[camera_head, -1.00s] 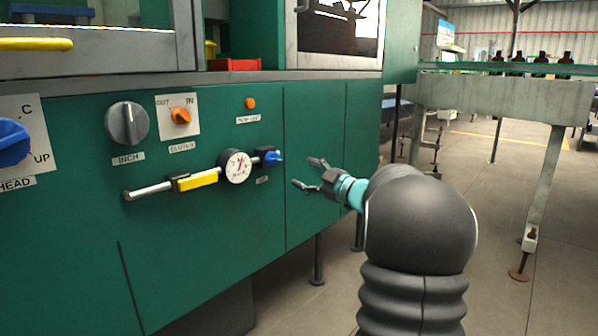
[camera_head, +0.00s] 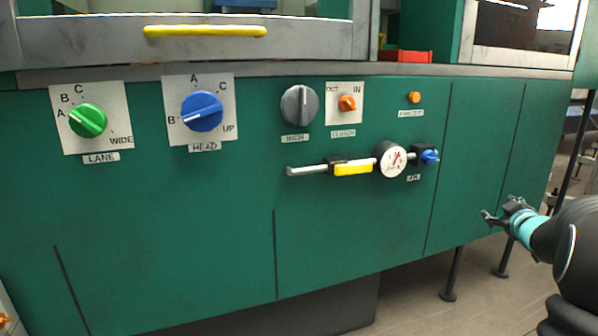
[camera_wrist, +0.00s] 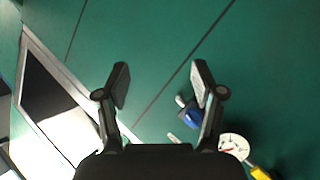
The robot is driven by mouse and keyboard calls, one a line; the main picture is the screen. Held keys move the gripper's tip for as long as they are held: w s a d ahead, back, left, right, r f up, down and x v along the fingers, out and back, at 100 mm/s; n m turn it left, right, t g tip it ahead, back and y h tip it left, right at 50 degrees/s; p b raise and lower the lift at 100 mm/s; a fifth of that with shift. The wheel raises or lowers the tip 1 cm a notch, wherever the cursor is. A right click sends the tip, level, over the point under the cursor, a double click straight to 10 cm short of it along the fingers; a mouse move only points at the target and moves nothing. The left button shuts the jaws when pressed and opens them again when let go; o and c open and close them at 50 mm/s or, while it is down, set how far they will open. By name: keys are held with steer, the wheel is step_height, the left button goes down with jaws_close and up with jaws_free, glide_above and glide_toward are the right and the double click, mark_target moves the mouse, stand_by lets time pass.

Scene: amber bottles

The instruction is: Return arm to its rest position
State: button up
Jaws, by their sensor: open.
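My gripper (camera_head: 497,217) is at the right of the head view, in front of the lower right of the green machine panel (camera_head: 180,225). It is open and empty. In the wrist view my gripper (camera_wrist: 160,85) has its two fingers spread apart, with only green panel between the tips. The blue air valve knob (camera_head: 429,157) is to the left of and above my gripper in the head view. In the wrist view the blue knob (camera_wrist: 190,117) shows beside the right finger, partly hidden by it.
The panel carries a green LANE knob (camera_head: 88,121), a blue HEAD knob (camera_head: 202,111), a grey INCH knob (camera_head: 299,105), an orange clutch switch (camera_head: 347,103) and a gauge (camera_head: 391,160). A yellow handle (camera_head: 205,31) projects above. Open floor (camera_head: 425,300) lies below the panel.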

steer(key=s+f+m+g+h+p, duration=0.1)
steer(key=s+f+m+g+h, duration=0.35)
steer(key=s, duration=0.35)
steer(key=s+a+m+g+y+p, duration=0.25)
steer(key=s+a+g, duration=0.25)
steer(key=s+a, duration=0.45)
steer(key=s+a+g+y+p, duration=0.35)
steer(key=s+a, duration=1.05)
steer(key=a, duration=0.5)
steer(key=s+a+r+n+t+y+p, duration=0.1)
steer(key=s+a+r+n+t+p, duration=0.1)
steer(key=a+r, duration=0.5)
steer(key=s+a+t+p, duration=0.1)
steer(key=s, duration=0.1)
steer(key=shift+s+a+y, duration=0.25)
steer(key=shift+s+y, duration=0.1)
